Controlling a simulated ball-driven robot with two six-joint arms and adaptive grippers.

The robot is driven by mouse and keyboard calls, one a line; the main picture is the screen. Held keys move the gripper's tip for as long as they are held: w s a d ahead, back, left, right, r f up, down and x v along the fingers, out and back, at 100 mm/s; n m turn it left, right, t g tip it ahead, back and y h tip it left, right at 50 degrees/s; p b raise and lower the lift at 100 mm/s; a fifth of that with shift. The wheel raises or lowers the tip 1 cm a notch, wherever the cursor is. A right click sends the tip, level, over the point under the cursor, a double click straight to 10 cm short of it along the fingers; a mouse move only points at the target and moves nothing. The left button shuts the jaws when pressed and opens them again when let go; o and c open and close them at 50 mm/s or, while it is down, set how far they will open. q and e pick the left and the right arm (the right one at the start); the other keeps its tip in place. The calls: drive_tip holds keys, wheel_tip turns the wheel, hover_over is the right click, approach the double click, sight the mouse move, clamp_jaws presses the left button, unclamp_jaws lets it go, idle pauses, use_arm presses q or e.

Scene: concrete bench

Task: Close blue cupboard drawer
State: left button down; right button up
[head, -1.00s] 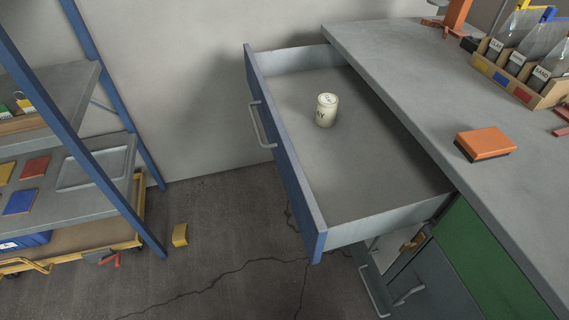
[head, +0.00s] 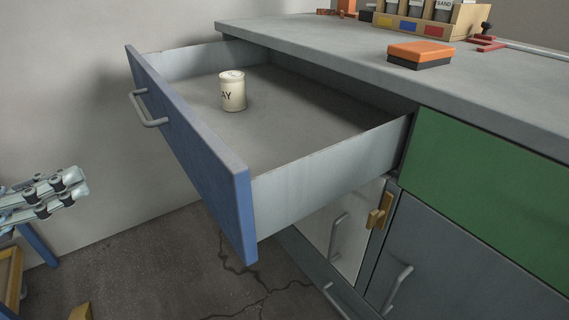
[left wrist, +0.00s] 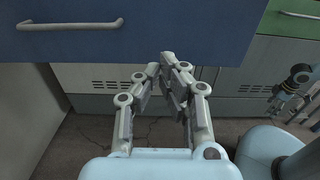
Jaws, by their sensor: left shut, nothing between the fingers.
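The blue-fronted drawer (head: 185,140) stands pulled out of the bench cupboard, with a grey bar handle (head: 147,110) on its face. A cream tin (head: 232,92) with dark lettering stands upright inside it. My left gripper (head: 80,182) is at the left of the head view, out in front of the drawer face and apart from it. In the left wrist view the blue front (left wrist: 150,40) spans the top with its handle (left wrist: 70,25) at the left. My left fingertips (left wrist: 168,58) are shut and empty near the front's lower edge. What looks like my right gripper (left wrist: 290,88) shows at the right.
A green drawer (head: 480,175) and grey cupboard doors (head: 430,260) are shut beside the open drawer. On the bench top are an orange-topped block (head: 421,54) and a wooden bottle rack (head: 425,25). A yellow block (head: 80,312) lies on the cracked floor.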

use_arm(q)
drive_tip(key=shift+d+r, duration=0.1)
use_arm(e)
drive_tip(key=shift+w+r, duration=0.15)
use_arm(q)
drive_tip(key=b, duration=0.3)
approach(182, 144)
drive_tip(key=b+x, duration=0.1)
drive_tip(key=x, duration=0.6)
drive_tip(key=shift+w+d, duration=0.1)
drive_tip(key=shift+d, duration=0.05)
use_arm(e)
drive_tip(key=w+a+r, duration=0.2)
drive_tip(key=w+r, duration=0.3)
drive_tip(key=r, duration=0.3)
drive_tip(key=shift+a+t, duration=0.2)
drive_tip(key=shift+t, duration=0.2)
use_arm(q)
drive_tip(key=shift+w, duration=0.1)
use_arm(e)
drive_tip(key=shift+f, duration=0.1)
